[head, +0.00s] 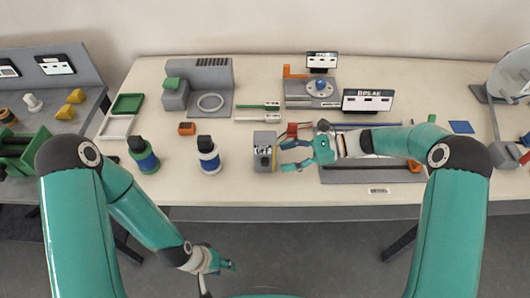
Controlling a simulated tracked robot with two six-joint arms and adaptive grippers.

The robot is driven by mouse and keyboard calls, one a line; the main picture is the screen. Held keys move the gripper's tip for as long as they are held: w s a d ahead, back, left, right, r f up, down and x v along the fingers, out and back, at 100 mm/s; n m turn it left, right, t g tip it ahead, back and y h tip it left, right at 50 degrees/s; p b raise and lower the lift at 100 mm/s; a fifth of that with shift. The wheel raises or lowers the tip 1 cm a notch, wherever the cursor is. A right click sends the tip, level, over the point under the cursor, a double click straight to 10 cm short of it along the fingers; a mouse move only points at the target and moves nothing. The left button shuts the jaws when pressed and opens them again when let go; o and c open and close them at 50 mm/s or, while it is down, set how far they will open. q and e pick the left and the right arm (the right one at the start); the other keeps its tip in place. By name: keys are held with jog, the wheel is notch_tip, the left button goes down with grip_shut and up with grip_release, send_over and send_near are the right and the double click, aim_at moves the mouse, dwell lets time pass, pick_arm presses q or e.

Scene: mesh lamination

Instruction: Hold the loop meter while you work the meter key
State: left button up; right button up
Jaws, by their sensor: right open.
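A small grey box (264,158) with a dark and yellow face stands near the front edge of the table, left of my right gripper. It looks like the loop meter, but its key is too small to make out. My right gripper (284,156) is open, its fingers pointing left at the box's right side. I cannot tell whether they touch it. My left gripper (229,266) hangs low in front of the table, over the floor and away from the box. Its fingers are too unclear to judge.
Two bottles, one green and blue (143,155) and one white and blue (208,155), stand left of the box. A grey tray (345,176) lies under my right forearm. Bare table (215,186) lies along the front edge.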

aim_at(269, 160)
pick_arm(q)
jog(key=shift+f+b, duration=0.8)
pick_arm(e)
jog(key=shift+x, duration=2.75)
jog(key=c, duration=1)
pick_arm(q)
grip_shut()
